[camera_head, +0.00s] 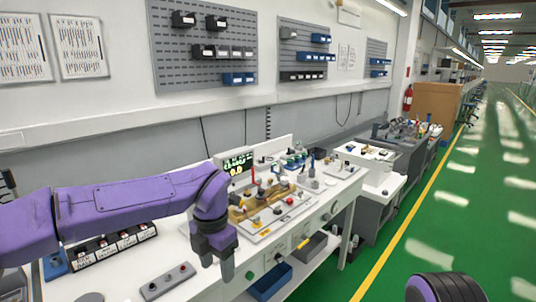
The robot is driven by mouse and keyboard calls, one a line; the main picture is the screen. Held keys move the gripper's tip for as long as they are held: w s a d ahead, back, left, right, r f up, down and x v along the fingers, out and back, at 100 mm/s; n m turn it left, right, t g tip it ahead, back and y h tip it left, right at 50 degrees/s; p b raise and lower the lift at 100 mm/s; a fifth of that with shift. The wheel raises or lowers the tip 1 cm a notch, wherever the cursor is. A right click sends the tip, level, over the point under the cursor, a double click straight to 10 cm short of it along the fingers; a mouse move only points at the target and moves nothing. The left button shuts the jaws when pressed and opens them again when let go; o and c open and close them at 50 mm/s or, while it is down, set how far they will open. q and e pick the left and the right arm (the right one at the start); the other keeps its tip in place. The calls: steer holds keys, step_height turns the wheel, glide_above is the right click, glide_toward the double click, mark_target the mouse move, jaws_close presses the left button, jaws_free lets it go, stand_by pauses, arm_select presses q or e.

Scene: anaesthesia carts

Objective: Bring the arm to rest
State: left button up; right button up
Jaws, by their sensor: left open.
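My left arm (130,200) is purple and reaches in from the left edge over the white workbench (160,258). Its black gripper (216,257) points down near the front of the bench. It is open with nothing seen between the fingers. A dark round part with a purple rim at the bottom right looks like my right arm; the right gripper does not show.
A tray of brass and coloured fittings (270,207) lies right of the gripper. A small display (236,163) stands behind it. A grey button box (167,281) and a row of black modules (113,244) lie left. The green floor (440,220) is open at right.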

arm_select(q)
steer(key=w+a+f+m+t+y, duration=0.3)
steer(key=w+a+f+t+y, duration=0.15)
steer(key=f, duration=0.45)
steer(key=s+a+f+m+t, duration=0.2)
steer(key=s+f+m, duration=0.25)
steer(key=f, duration=0.35)
steer(key=s+a+f+m+t, duration=0.1)
steer(key=s+a+f+m, duration=0.3)
steer(key=f, duration=0.4)
steer(key=s+a+f+m+g, duration=0.1)
steer(key=s+a+f+m, duration=0.2)
steer(key=s, duration=0.6)
steer(key=s+a+f+m+g, duration=0.2)
steer(key=s+f+m, duration=0.2)
steer(key=s, duration=0.5)
steer(key=s+a+f+m+g+h, duration=0.1)
steer(key=s+a+f+m, duration=0.2)
steer(key=s, duration=0.6)
step_height(320, 180, down, 2)
steer(key=shift+s+a+f+m+b, duration=0.2)
steer(key=shift+a+f+m+b, duration=0.05)
steer(key=shift+a+m+b, duration=0.1)
